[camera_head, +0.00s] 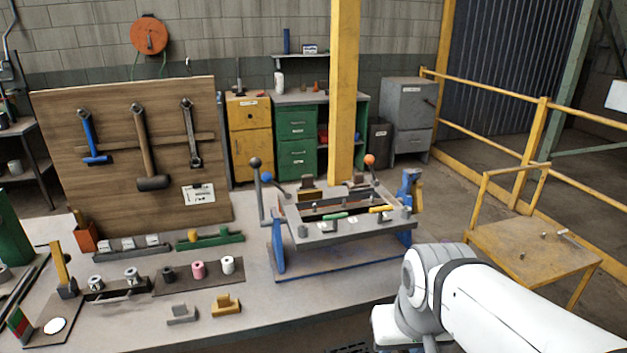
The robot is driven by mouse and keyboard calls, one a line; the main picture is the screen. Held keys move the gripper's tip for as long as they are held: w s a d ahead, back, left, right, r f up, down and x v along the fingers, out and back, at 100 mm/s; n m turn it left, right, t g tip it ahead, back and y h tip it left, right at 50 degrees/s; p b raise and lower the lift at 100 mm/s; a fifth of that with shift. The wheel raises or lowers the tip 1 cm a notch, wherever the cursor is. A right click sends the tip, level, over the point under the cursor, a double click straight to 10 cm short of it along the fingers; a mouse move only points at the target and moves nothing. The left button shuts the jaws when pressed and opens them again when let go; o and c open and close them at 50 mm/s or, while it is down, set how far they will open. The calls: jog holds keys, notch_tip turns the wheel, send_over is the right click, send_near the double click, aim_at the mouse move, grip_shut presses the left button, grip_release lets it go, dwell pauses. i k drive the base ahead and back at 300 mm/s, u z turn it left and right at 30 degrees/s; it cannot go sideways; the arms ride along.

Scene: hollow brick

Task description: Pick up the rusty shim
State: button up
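I cannot make out a rusty shim for certain; the small parts are too small to tell apart. A grey block (181,314) and an ochre-yellow block (226,305) of similar stepped shape sit side by side near the front of the workbench (285,318). A brown block (308,195) sits at the back of the blue-framed fixture (345,262). My white arm enters from the lower right and bends down at the bottom edge. My gripper is out of view below the frame.
A pegboard (60,135) with hanging hammers and a wrench stands at the back left. Spools (198,268) and small holders crowd the bench's left side. A yellow post (344,90) rises behind the fixture. A yellow cart (560,260) with small bits stands at right.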

aim_at(307, 180)
jog(key=i, duration=1)
jog(key=z, duration=0.05)
